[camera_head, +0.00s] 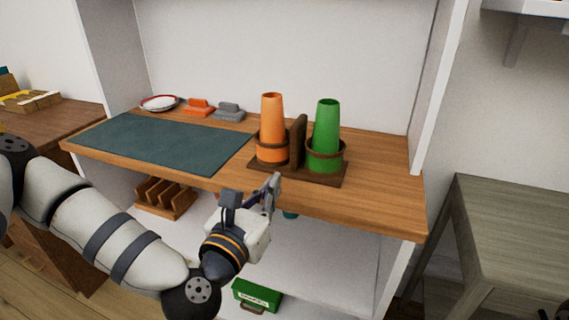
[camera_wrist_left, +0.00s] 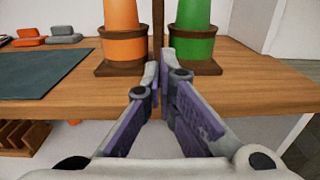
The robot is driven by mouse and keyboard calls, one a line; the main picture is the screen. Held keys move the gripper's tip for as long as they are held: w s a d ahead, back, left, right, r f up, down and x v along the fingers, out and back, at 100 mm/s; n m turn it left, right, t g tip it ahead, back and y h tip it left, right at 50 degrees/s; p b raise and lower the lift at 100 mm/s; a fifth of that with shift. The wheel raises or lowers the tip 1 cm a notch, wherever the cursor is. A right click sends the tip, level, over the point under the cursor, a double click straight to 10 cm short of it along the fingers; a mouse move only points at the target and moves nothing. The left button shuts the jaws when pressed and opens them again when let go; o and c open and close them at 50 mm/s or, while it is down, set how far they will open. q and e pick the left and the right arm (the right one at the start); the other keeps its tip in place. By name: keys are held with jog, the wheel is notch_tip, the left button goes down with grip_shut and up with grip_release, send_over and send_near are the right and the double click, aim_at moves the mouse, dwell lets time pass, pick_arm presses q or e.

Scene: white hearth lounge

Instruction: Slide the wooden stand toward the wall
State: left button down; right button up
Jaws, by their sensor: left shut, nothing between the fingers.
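The wooden stand (camera_head: 299,148) sits on the wooden shelf top, right of its middle. It has a dark brown base, an upright divider and two ring holders. An orange cup stack (camera_head: 272,120) stands in its left ring and a green cup stack (camera_head: 326,125) in its right ring. In the left wrist view, the stand's base (camera_wrist_left: 120,68) shows beyond the fingertips. My left gripper (camera_head: 274,184) is shut and empty, just in front of the stand near the shelf's front edge. It also shows in the left wrist view (camera_wrist_left: 160,72). I cannot tell whether it touches the stand.
A dark green mat (camera_head: 160,143) lies left of the stand. Behind it are a plate (camera_head: 159,103), an orange block-like item (camera_head: 199,106) and a grey one (camera_head: 229,111). White side panels bound the shelf. Bare wood (camera_head: 385,165) is free to the right.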

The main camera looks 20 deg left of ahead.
aim_at(293, 157)
pick_arm(q)
jog(key=w, duration=0.9)
jog(key=shift+w+d+f, duration=0.1)
jog(key=shift+w+d, duration=0.1)
jog(key=shift+d, duration=0.05)
pick_arm(e)
jog(key=shift+w+r, duration=0.2)
jog(key=shift+w, duration=0.05)
